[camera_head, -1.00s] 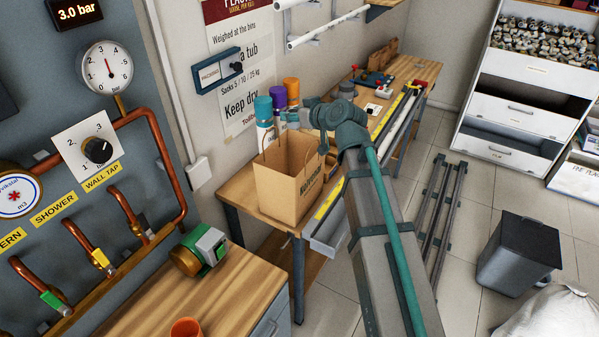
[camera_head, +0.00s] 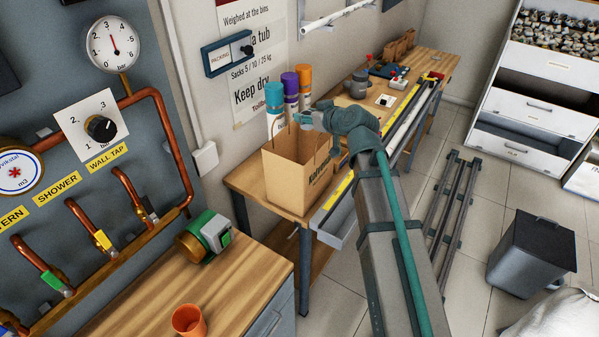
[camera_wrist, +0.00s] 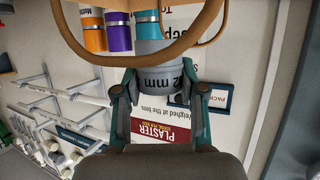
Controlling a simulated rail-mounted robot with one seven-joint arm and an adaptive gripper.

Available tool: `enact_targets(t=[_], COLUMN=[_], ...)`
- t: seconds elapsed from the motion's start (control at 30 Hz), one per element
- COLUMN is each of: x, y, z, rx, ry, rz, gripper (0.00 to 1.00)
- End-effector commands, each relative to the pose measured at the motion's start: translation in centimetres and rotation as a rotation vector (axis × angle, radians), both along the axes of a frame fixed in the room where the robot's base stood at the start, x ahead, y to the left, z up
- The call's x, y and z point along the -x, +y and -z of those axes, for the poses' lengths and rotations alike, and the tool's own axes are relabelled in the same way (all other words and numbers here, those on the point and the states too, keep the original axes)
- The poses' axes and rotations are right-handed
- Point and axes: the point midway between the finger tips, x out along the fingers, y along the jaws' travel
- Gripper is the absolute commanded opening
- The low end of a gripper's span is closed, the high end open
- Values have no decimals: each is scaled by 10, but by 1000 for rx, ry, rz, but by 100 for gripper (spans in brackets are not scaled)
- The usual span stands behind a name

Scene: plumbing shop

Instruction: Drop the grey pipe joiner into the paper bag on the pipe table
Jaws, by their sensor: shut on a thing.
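The brown paper bag (camera_head: 290,183) stands upright and open on the wooden pipe table (camera_head: 240,183). My gripper (camera_head: 304,119) is at the height of the bag's top or just above it, near its back edge. In the wrist view, my gripper (camera_wrist: 160,88) is shut on the grey pipe joiner (camera_wrist: 158,62), which carries "2 mm" lettering. The bag's brown handle (camera_wrist: 82,50) curves close around the joiner in that view. In the head view the joiner is small and hard to make out at the fingers. I cannot tell its exact height over the opening.
Spray cans with teal, purple (camera_head: 290,90) and orange caps stand behind the bag against the wall. A yellow-edged rail (camera_head: 340,200) runs along the table's front. An orange cup (camera_head: 188,320) stands on the near bench. A grey bin (camera_head: 530,255) is on the floor.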

Motion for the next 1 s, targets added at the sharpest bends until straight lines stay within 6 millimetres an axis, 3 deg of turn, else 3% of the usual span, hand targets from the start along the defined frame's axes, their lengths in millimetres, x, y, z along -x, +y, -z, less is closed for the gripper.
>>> enact_targets(t=[0.2, 0.23, 0.4, 0.77, 1.0], x=[0, 0, 0, 3, 26], y=[0, 0, 0, -2, -20], z=[0, 0, 0, -1, -13], rx=[0, 0, 0, 0, -1], ry=[0, 0, 0, 0, -2], rz=[0, 0, 0, 0, 1], gripper=[16, 45, 69, 69, 69])
